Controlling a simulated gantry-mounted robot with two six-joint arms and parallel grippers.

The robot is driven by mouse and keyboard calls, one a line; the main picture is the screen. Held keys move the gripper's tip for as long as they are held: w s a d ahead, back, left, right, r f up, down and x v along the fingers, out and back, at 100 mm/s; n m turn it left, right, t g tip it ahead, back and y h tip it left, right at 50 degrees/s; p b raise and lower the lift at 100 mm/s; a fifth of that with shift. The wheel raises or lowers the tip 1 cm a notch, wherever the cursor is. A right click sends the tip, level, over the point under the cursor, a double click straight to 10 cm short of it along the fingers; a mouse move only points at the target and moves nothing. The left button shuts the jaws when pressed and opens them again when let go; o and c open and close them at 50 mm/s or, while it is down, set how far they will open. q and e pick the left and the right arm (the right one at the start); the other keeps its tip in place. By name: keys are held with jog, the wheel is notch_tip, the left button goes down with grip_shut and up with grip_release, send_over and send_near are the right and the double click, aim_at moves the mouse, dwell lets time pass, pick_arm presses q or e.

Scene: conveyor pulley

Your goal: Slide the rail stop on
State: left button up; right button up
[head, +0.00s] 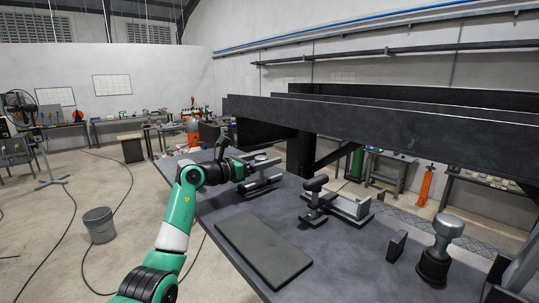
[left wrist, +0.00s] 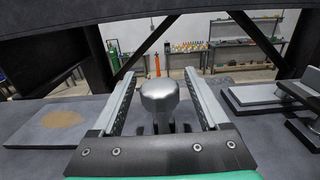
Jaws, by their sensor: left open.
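No part is labelled as the rail stop, so I cannot tell which one it is. My left gripper (head: 268,172) is open at the far left part of the dark table, fingers level and pointing away from the wrist. A silver round-topped knob (left wrist: 160,95) stands upright between its two fingers, with a gap on each side. The knob also shows in the head view (head: 261,157). What it stands on is mostly hidden by the gripper. A grey block on a base with a dark knob (head: 316,184) lies to the right on the table. My right gripper is not in view.
A flat dark plate (head: 262,248) lies at the table's front. A grey knobbed post in a black socket (head: 437,258) and a small dark upright piece (head: 397,246) stand at right. A long dark beam (head: 380,118) crosses above the table's back.

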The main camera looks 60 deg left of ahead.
pick_arm(q)
jog(key=shift+w+a, duration=0.15)
jog(key=shift+w, duration=0.75)
grip_shut()
dwell(0.8)
